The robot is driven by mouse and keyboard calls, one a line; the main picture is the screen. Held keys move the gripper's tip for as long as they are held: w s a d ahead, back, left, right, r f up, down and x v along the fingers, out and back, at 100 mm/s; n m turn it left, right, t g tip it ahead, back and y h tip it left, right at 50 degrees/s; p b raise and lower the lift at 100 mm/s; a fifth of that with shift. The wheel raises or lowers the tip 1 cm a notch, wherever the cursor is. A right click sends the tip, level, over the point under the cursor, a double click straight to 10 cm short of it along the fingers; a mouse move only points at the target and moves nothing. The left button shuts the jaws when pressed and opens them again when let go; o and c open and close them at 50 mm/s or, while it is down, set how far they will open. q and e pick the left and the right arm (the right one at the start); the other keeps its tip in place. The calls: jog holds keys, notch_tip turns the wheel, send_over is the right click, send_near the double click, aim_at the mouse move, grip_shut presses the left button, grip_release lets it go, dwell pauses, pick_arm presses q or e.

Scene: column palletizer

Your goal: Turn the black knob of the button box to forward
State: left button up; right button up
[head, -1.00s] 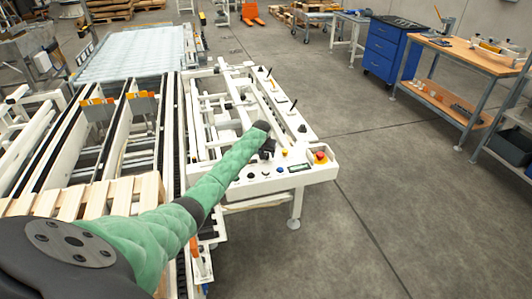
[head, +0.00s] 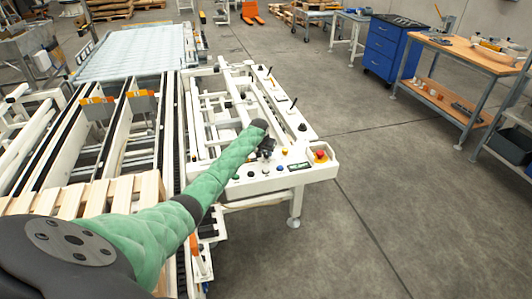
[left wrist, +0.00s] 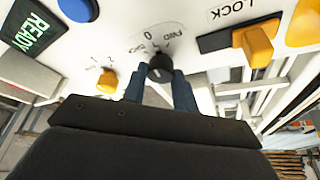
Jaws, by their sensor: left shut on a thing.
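The black knob (left wrist: 160,68) sits on the white button box (left wrist: 135,20), with FWD, 0 and BACK printed around it. My left gripper (left wrist: 160,84) is shut on the knob, its two blue fingers on either side of it. The knob's pointer direction is hard to make out. In the head view my left gripper (head: 267,149) reaches over the button box (head: 322,174), and the knob is hidden behind it. A small display (left wrist: 30,27) reads READY in green. My right gripper is not in view.
A red emergency stop (head: 320,156) stands on the box's right end. Close to my fingers are a yellow switch (left wrist: 107,82), a yellow switch by the LOCK label (left wrist: 257,46) and a blue button (left wrist: 78,8). Open floor lies to the right of the machine.

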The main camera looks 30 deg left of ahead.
aim_at(260, 160)
pick_arm(q)
jog(key=shift+m+h, duration=0.3)
jog(key=shift+m, duration=0.5)
jog(key=m+h+b, duration=0.1)
jog(key=m+b, duration=0.1)
jog(key=m+h+b, duration=0.1)
jog(key=m+b, duration=0.1)
jog(key=m, duration=0.1)
jog(key=shift+a, duration=0.2)
jog(key=shift+m, duration=0.6)
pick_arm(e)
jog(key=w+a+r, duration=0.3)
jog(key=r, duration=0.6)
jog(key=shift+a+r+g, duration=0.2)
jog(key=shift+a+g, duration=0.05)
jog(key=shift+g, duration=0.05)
pick_arm(q)
jog(key=o, duration=1)
jog(key=shift+c, duration=0.2)
